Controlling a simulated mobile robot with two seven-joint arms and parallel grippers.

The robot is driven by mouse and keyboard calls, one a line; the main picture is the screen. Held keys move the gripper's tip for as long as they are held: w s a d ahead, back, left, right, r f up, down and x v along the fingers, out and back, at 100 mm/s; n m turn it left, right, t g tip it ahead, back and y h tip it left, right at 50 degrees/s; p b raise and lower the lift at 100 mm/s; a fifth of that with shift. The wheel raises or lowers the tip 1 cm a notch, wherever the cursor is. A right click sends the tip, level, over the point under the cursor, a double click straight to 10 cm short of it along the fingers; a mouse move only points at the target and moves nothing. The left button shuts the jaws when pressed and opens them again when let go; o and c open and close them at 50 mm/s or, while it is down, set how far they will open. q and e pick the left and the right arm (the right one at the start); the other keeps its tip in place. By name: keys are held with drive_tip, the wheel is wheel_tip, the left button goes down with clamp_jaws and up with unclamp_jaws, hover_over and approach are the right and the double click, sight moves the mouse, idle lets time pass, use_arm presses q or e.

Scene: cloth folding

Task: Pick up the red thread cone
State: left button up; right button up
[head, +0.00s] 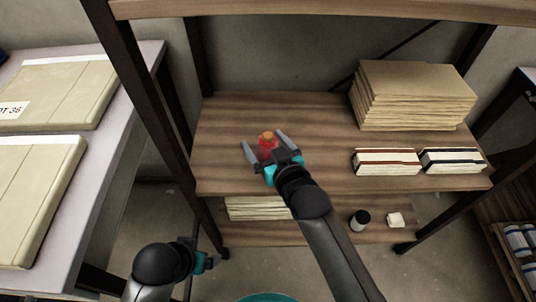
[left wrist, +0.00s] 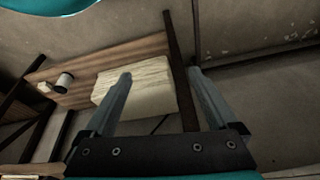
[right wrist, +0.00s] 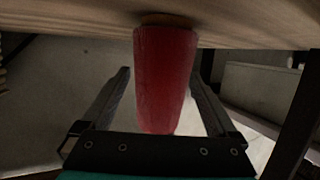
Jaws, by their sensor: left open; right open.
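The red thread cone (head: 267,144) stands on the wooden shelf in the head view, toward its left side. My right gripper (head: 264,147) is open around it, with one finger on each side.
The shelf (head: 225,120) also bears a stack of brown folders (head: 413,95) and two boxes (head: 386,162) at the right. A dark post (head: 150,100) stands left.

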drive_tip(key=shift+w+a+f, duration=0.15)
drive_tip(key=shift+w+a, duration=0.05)
drive_tip(key=shift+w, duration=0.25)
drive_tip(key=c, duration=1.4)
clamp_jaws()
